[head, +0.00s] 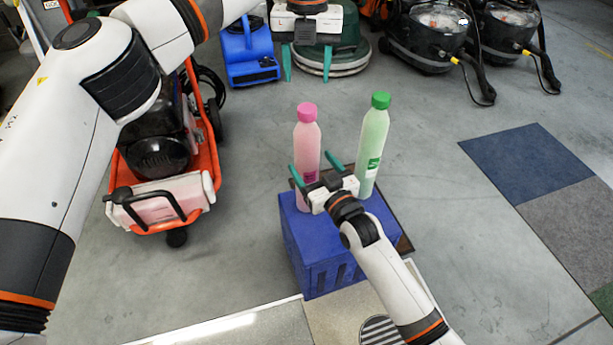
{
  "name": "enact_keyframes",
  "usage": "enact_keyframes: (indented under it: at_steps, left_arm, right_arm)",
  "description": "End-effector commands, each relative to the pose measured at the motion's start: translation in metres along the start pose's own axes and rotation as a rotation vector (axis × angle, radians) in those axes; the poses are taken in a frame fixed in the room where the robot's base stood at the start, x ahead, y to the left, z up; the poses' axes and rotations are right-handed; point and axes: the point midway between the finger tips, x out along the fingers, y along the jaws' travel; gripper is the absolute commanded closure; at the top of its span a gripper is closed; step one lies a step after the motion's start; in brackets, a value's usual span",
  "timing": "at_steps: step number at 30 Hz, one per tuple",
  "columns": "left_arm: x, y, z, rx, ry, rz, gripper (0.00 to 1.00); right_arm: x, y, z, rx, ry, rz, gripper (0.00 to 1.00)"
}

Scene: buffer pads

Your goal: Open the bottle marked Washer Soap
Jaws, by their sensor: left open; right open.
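A pale pink bottle with a pink cap (307,139) and a pale green bottle with a green cap (374,140) stand upright on a blue crate (321,258). Both caps are on. The green bottle's label shows a large S-like mark; the pink bottle's label is partly hidden, so I cannot tell which is Washer Soap. My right gripper (314,165) is open and empty at the pink bottle's lower half, its fingers appearing on either side; contact is unclear. My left gripper (307,75) is open and empty, beyond and above the bottles in the picture.
An orange cart (205,150) stands left of the crate. A blue machine (249,55), a green-based floor machine (325,66) and black vacuums (430,35) stand at the back. Floor mats (527,165) lie at right. The grey floor right of the crate is clear.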

Motion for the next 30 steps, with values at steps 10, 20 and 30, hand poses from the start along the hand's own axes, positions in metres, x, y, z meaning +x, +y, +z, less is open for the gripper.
enact_keyframes:
  at_steps: [10, 20, 30]
  left_arm:
    - [0.0, 0.0, 0.0, 0.001, 0.0, 0.001, 0.46]
    - [0.0, 0.001, 0.0, 0.001, 0.0, 0.002, 0.46]
    - [0.0, 0.001, 0.0, 0.001, 0.0, 0.002, 0.46]
  right_arm:
    - [0.047, 0.0, 0.0, 0.0, 0.0, 0.0, 0.21]
    - [0.052, 0.0, 0.0, 0.0, 0.0, 0.0, 0.21]
    - [0.051, 0.0, 0.0, 0.0, 0.001, 0.0, 0.67]
